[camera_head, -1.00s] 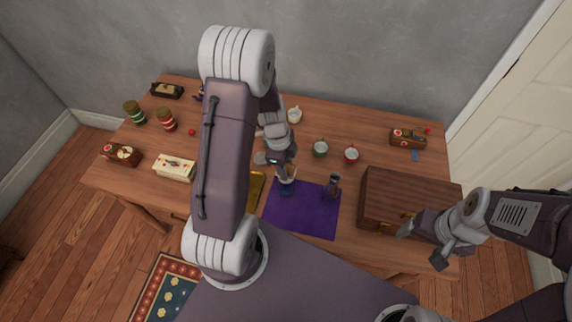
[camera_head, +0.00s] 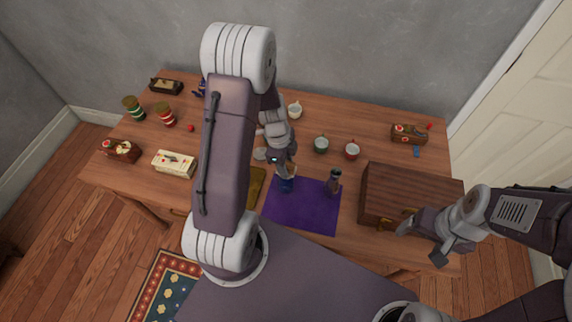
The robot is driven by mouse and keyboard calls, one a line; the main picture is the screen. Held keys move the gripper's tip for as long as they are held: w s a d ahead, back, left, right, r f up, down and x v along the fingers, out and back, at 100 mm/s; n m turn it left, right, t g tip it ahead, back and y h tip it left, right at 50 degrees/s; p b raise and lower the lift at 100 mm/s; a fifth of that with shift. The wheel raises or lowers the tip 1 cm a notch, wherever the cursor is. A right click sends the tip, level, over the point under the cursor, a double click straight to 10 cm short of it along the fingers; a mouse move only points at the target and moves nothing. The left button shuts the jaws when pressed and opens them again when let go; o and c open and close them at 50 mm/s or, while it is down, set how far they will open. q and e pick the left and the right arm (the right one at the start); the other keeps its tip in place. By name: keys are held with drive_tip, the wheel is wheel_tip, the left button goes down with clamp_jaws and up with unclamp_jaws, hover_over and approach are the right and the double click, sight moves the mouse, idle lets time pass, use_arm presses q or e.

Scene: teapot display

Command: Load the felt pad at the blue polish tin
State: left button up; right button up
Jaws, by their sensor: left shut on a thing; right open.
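My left gripper (camera_head: 284,168) is over the back left part of the purple cloth, shut on a small pale thing, probably the felt pad, mostly hidden by the fingers. The blue polish tin (camera_head: 287,186) is right below it at the cloth's edge. I cannot tell whether the pad touches the tin. My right gripper (camera_head: 422,239) is open and empty in front of the brown wooden box.
A dark figure or bottle (camera_head: 334,181) stands on the purple cloth (camera_head: 305,212). The brown box (camera_head: 408,190) stands to the right. A cream box (camera_head: 174,164) and jars are at left.

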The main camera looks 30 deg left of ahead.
sight(289, 164)
use_arm(q)
drive_tip(key=shift+f+b, duration=0.4)
drive_tip(key=shift+s+f+b, duration=0.1)
drive_tip(key=shift+b, duration=0.2)
idle(1.6)
wheel_tip(289, 164, up, 7)
drive_tip(key=p, duration=0.5)
drive_tip(key=shift+d, duration=0.15)
idle(0.7)
drive_tip(key=d+r+n, duration=0.1)
drive_tip(key=n, duration=0.4)
drive_tip(key=d+r+n+t+y, duration=0.1)
drive_tip(key=n, duration=0.4)
drive_tip(key=d+r+n, duration=0.1)
drive_tip(key=n, duration=0.5)
drive_tip(key=shift+d+r+y, duration=0.25)
drive_tip(key=shift+d+y, duration=0.15)
